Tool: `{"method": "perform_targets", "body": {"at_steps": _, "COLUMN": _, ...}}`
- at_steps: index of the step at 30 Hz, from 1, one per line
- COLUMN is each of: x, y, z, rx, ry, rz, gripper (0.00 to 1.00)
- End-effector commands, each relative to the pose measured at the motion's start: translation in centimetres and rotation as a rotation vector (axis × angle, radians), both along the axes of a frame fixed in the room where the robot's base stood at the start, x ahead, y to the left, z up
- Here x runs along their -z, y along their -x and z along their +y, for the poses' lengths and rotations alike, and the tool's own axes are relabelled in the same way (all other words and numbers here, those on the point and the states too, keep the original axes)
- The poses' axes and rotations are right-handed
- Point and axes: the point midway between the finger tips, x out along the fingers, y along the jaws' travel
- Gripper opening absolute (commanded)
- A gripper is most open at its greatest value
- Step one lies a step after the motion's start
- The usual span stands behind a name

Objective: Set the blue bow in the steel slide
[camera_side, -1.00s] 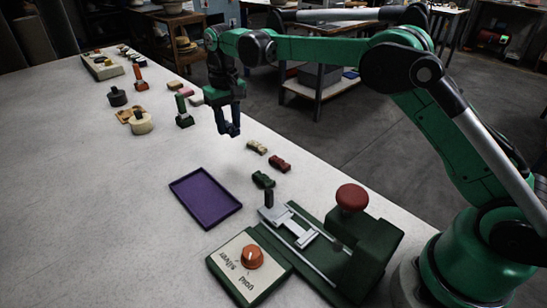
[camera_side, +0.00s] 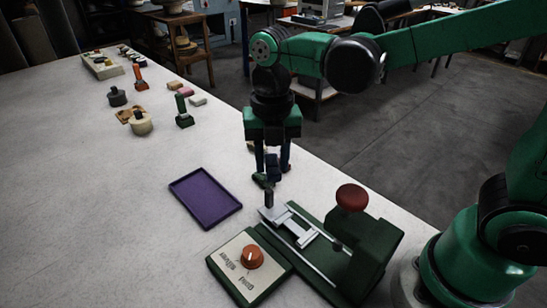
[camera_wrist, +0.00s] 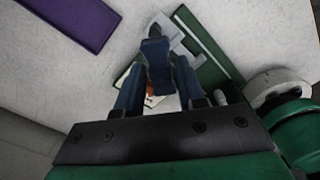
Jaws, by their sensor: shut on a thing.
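My gripper (camera_side: 272,170) is shut on the dark blue bow (camera_side: 273,168), which hangs between its fingers above the table. The bow also shows in the wrist view (camera_wrist: 156,55), at the tips of the fingers. The steel slide (camera_side: 300,236) sits on rails on the green press, below and a little right of my gripper in the side view. The bow is apart from the slide. In the wrist view the bow and fingers hide much of the slide and its panel.
A purple tray (camera_side: 205,198) lies left; a dial panel (camera_side: 230,272) stands in front.

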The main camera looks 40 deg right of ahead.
Motion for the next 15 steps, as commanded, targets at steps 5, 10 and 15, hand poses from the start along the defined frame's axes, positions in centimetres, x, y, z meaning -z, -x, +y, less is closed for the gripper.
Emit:
{"method": "perform_targets", "body": {"at_steps": 5, "x": 0.9, "y": 3.4, "z": -0.1, "rx": -0.39, "ry": 0.0, "rz": 0.0, "gripper": 0.0}}
{"method": "perform_targets", "body": {"at_steps": 10, "x": 1.5, "y": 5.0, "z": -0.2, "rx": -0.594, "ry": 0.0, "rz": 0.0, "gripper": 0.0}}
{"method": "perform_targets", "body": {"at_steps": 15, "x": 2.1, "y": 5.3, "z": -0.2, "rx": -0.648, "ry": 0.0, "rz": 0.0, "gripper": 0.0}}
